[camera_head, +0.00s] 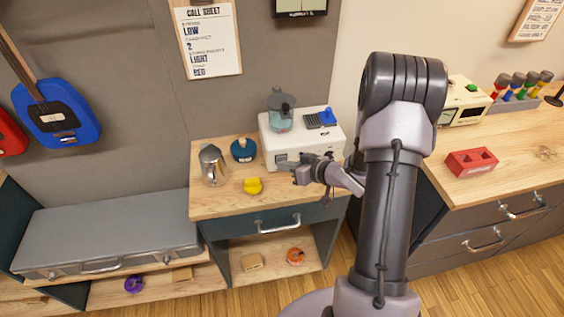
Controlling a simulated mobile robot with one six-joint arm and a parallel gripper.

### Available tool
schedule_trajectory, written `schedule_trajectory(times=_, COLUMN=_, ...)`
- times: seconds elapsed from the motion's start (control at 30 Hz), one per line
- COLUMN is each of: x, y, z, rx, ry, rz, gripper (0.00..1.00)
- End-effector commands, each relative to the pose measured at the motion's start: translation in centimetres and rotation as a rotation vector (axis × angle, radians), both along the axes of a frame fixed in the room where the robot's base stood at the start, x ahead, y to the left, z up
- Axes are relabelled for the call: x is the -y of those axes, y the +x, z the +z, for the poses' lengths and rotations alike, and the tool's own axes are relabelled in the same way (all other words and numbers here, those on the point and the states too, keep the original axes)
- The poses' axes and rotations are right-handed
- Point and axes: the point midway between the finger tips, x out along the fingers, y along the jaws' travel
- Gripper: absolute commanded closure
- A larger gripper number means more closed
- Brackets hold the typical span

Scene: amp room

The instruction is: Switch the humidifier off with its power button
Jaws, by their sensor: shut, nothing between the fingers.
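The likely humidifier is a white box-shaped appliance (335,132) on the small wooden cabinet, with a translucent teal tank (281,117) on top. A dark grille and a blue part (327,116) also sit on its top. Its front face has a small dark mark at the left. I cannot make out which part is the power button. My gripper (298,174) is shut and empty, low in front of the appliance's front face, pointing left. It hides part of that face. Whether it touches the appliance cannot be told.
A metal moka pot (212,164), a dark blue round object (243,150) and a yellow object (253,186) stand left of the appliance. A red block (470,162) and a cream device (462,102) are on the right counter. A grey case (110,231) lies lower left.

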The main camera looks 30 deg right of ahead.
Motion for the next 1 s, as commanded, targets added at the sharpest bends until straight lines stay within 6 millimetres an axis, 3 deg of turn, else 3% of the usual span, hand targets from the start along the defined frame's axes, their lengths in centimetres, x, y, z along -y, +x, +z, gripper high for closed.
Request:
schedule_trajectory(times=0.47, x=-0.3, y=-1.0, z=0.0, rx=0.000, ry=0.000, rz=0.000, gripper=1.00)
schedule_trajectory(times=0.8, x=-1.5, y=-5.4, z=0.0, rx=-0.002, ry=0.001, rz=-0.002, gripper=1.00)
schedule_trajectory(times=1.0, x=-1.9, y=-6.6, z=0.0, rx=0.000, ry=-0.001, rz=-0.001, gripper=1.00)
